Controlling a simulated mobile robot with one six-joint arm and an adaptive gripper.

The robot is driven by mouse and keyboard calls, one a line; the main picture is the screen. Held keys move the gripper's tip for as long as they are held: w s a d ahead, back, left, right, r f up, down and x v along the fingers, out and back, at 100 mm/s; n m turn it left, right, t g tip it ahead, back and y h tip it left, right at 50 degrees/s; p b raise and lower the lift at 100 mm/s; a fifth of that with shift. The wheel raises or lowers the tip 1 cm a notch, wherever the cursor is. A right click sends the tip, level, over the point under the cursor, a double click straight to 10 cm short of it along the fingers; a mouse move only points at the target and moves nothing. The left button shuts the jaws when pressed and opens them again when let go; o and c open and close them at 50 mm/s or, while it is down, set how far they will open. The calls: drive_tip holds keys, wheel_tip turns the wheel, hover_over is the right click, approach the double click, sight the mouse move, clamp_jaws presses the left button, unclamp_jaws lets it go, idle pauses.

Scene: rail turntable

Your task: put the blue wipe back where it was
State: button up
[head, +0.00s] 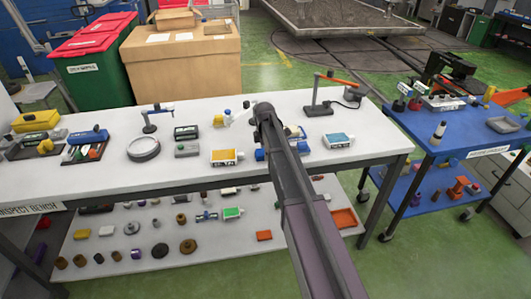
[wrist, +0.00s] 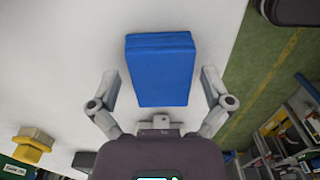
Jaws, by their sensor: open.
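The blue wipe (wrist: 160,60) shows in the wrist view as a flat, folded blue block on the white bench top (wrist: 80,50). My gripper (wrist: 160,78) is open, with one finger on each side of the wipe's near half in that view. The fingers look apart from the wipe, and I cannot tell how far it lies beyond them. In the head view my gripper (head: 263,110) is over the back part of the bench. Blue pieces show on both sides of my arm there, and I cannot tell which is the wipe.
An orange-labelled box (head: 226,156) and a blue-labelled box (head: 338,140) stand either side of my arm. A stand with an orange arm (head: 322,100) is at right. A yellow-topped part (wrist: 32,147) shows in the wrist view. A blue cart (head: 455,135) stands beyond the bench's right end.

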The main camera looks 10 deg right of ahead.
drive_tip(key=shift+r, duration=0.15)
wheel_tip(320, 180, up, 12)
drive_tip(key=p, duration=1.2)
drive_tip(key=shift+s, duration=0.1)
idle(0.9)
drive_tip(key=s+m, duration=1.8)
drive_tip(key=s, duration=1.1)
